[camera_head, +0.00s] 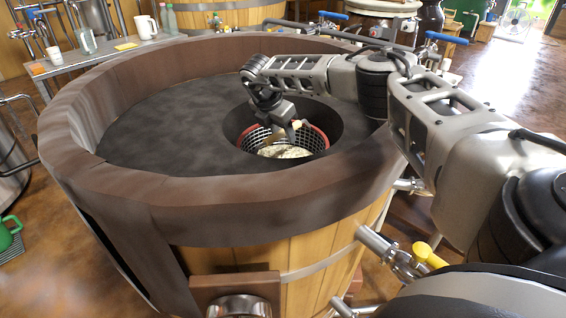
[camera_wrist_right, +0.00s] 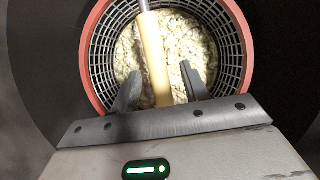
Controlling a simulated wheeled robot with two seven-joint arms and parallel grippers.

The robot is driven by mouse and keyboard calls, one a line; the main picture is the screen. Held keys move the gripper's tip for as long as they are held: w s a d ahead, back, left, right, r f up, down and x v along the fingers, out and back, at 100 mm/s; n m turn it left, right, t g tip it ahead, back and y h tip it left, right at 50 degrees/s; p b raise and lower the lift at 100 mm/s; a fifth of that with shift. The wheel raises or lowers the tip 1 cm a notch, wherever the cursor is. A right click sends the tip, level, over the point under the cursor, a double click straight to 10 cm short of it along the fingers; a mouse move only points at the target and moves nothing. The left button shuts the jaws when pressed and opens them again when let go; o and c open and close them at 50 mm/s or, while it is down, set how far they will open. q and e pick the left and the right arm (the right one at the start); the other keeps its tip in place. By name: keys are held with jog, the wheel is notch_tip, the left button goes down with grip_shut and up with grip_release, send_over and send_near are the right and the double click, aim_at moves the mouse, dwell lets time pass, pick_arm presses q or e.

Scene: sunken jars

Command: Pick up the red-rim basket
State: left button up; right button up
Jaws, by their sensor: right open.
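The red-rim basket (camera_head: 254,138) sits down in a round dark well in the top of the big wooden vat. It has a grey mesh wall and holds pale flaky pieces (camera_head: 285,152). In the right wrist view the basket (camera_wrist_right: 84,58) is seen from above, with a metal rod and a pale yellow grip (camera_wrist_right: 153,55) crossing it. My right gripper (camera_wrist_right: 160,72) is open, one finger on each side of the yellow grip; I cannot tell whether they touch it. In the head view my right gripper (camera_head: 291,130) is over the basket, partly hidden by its own wrist. My left gripper is not in view.
The dark vat top (camera_head: 165,125) is clear around the well, enclosed by a thick raised brown rim (camera_head: 215,217). A side table (camera_head: 90,58) with a white mug (camera_head: 145,27) and bottles stands behind left. A yellow-handled valve (camera_head: 428,255) sticks out at front right.

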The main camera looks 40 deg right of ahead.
grip_shut()
dwell(1.4)
jog(key=shift+r, duration=0.15)
